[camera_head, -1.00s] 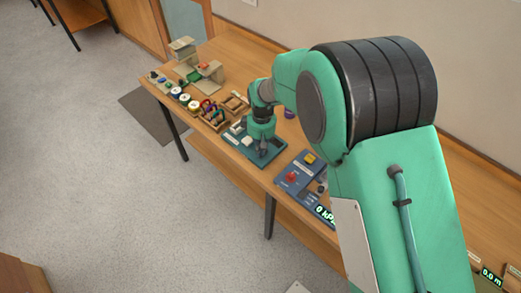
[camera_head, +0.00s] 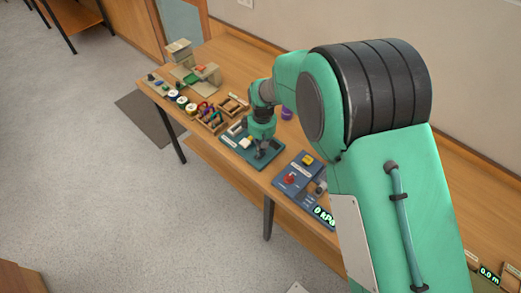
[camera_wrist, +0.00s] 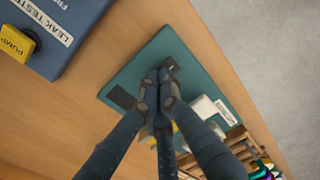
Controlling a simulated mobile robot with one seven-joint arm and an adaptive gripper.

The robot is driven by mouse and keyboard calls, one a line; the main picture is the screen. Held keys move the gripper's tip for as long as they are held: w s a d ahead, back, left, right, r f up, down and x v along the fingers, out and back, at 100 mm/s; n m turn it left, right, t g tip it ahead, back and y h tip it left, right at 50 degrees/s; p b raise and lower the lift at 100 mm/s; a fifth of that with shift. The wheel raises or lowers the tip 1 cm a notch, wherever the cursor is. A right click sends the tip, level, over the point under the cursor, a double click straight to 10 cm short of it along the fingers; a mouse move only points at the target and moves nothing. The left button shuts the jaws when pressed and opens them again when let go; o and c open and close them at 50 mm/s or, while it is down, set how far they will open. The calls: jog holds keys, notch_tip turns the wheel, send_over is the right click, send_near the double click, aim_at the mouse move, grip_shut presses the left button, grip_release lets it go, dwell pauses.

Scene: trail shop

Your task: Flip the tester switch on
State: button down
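A flat teal board (camera_head: 274,153) lies on the wooden bench; it fills the middle of the wrist view (camera_wrist: 133,72). A small dark part (camera_wrist: 171,64) stands on it just beyond my fingertips; it may be the tester switch, but I cannot tell its position. A flat dark patch (camera_wrist: 121,97) lies on the board to its left, and white blocks (camera_wrist: 203,106) to the right. My gripper (camera_head: 262,152) points down over the board. In the wrist view its fingertips (camera_wrist: 158,80) are together, very near the dark part; contact is unclear and nothing shows between them.
A blue leak tester (camera_head: 312,168) with a yellow pump button (camera_head: 307,160), red knob (camera_head: 290,178) and "0 kPa" display (camera_head: 324,216) sits to the right.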

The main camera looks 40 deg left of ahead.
notch_tip(320, 180, up, 14)
jog(key=p, duration=0.3)
jog(key=shift+w, duration=0.2)
jog(key=shift+w, duration=0.1)
dwell(0.4)
jog(key=shift+w+a+r+g+p, duration=0.15)
jog(key=shift+w+g+p, duration=0.2)
jog(key=shift+w+g, duration=0.25)
jog(key=shift+s, duration=0.15)
jog(key=f, duration=0.4)
jog(key=s+f+b, duration=0.1)
jog(key=f, duration=0.4)
jog(key=s+f, duration=0.1)
jog(key=f, duration=0.3)
jog(key=shift+s+f+b, duration=0.1)
jog(key=shift+f+b, duration=0.25)
jog(key=shift+f, duration=0.05)
jog(key=shift+f, duration=0.1)
